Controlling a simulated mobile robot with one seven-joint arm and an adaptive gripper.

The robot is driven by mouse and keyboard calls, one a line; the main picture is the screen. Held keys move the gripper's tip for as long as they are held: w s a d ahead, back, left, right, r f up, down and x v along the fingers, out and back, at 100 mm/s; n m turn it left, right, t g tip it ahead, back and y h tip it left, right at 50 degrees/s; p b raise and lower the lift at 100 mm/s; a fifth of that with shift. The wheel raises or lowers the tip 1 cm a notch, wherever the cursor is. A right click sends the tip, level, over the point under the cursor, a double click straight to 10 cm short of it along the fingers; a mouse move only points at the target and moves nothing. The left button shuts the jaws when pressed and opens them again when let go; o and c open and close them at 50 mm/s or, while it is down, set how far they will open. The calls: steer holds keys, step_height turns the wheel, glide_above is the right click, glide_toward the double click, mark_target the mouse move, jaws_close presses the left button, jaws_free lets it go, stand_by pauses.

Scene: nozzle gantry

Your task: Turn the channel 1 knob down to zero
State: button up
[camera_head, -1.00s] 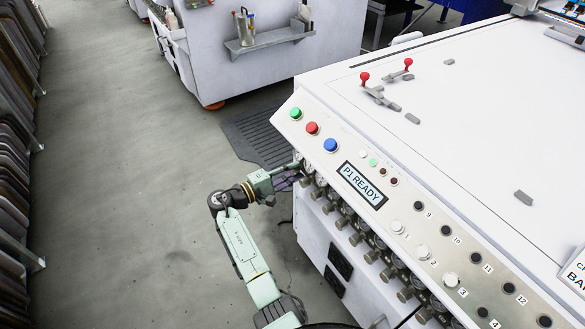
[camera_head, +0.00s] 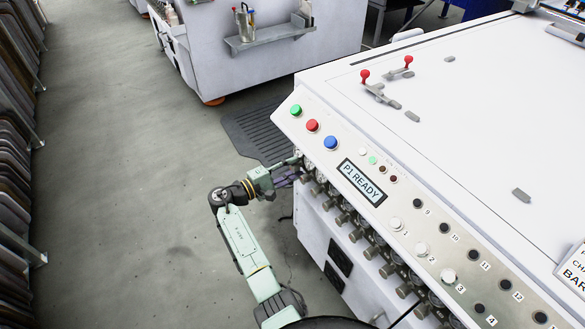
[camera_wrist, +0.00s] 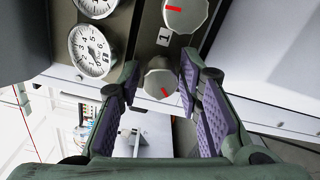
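In the wrist view a round grey knob (camera_wrist: 159,84) with a red pointer mark sits between the two purple-padded fingers of my gripper (camera_wrist: 160,66). The fingers are apart, with visible space on both sides of the knob. Its pointer slants down to the right. A label reading 1 (camera_wrist: 165,37) is just above this knob, and a second knob (camera_wrist: 187,13) with a red mark is higher up. In the head view my gripper (camera_head: 288,177) is at the far end of the knob row, and the knob between its fingers cannot be made out.
Dial gauges (camera_wrist: 92,50) are left of the knobs in the wrist view. More knobs (camera_head: 343,219) run along the machine's side in the head view, below the panel with the P1 READY display (camera_head: 362,182). Open floor (camera_head: 130,180) lies left of my arm.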

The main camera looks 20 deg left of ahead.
steer(key=v, duration=1.2)
stand_by(0.4)
